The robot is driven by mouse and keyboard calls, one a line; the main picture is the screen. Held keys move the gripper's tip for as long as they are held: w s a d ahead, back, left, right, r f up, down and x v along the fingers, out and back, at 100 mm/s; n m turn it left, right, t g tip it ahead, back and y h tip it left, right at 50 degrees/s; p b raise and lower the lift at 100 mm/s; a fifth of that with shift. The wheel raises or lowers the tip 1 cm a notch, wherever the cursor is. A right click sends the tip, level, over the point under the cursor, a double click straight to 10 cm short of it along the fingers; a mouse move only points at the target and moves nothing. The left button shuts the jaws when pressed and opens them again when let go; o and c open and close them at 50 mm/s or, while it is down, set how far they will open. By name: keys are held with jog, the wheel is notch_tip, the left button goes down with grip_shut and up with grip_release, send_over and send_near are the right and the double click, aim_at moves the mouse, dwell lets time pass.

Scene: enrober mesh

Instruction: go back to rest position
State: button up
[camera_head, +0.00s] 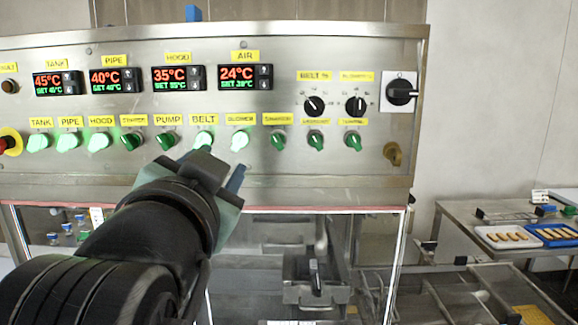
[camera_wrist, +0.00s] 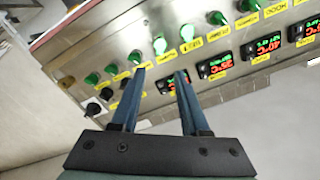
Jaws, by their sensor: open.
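My gripper (camera_head: 213,168) is in front of the lower edge of a steel control panel (camera_head: 290,190), below the knobs labelled BELT (camera_head: 203,140) and BLOWER (camera_head: 240,141). In the wrist view its two blue fingers (camera_wrist: 161,73) are apart with nothing between them. They point at the panel (camera_wrist: 120,40), which looks tilted there, near the row of green knobs. I cannot tell whether a fingertip touches the panel. My arm reaches up from the lower left and hides part of the machine below.
The panel carries several temperature displays (camera_head: 178,78), black dials (camera_head: 314,105) and a black rotary switch (camera_head: 400,92). Below it is an open machine with a steel container (camera_head: 316,290). At the right a steel table (camera_head: 465,220) bears a white tray (camera_head: 484,240) and a blue tray (camera_head: 537,240).

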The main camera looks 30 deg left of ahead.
jog(key=w+d+r+t+h, duration=0.2)
jog(key=d+r+t, duration=0.15)
jog(key=d, duration=0.45)
jog(key=w+d+r+t+h, duration=0.1)
jog(key=d+r+t+h, duration=0.2)
jog(key=d, duration=0.5)
jog(key=s+d+r+t+h, duration=0.2)
jog(key=d, duration=0.4)
jog(key=s+d+r+t+h, duration=0.2)
jog(key=s+d+r+t, duration=0.1)
jog(key=d, duration=0.3)
jog(key=shift+s+r+h, duration=0.25)
jog(key=shift+s+h, duration=0.05)
jog(key=shift+s, duration=0.05)
jog(key=shift+d+t, duration=0.1)
jog(key=shift+t, duration=0.15)
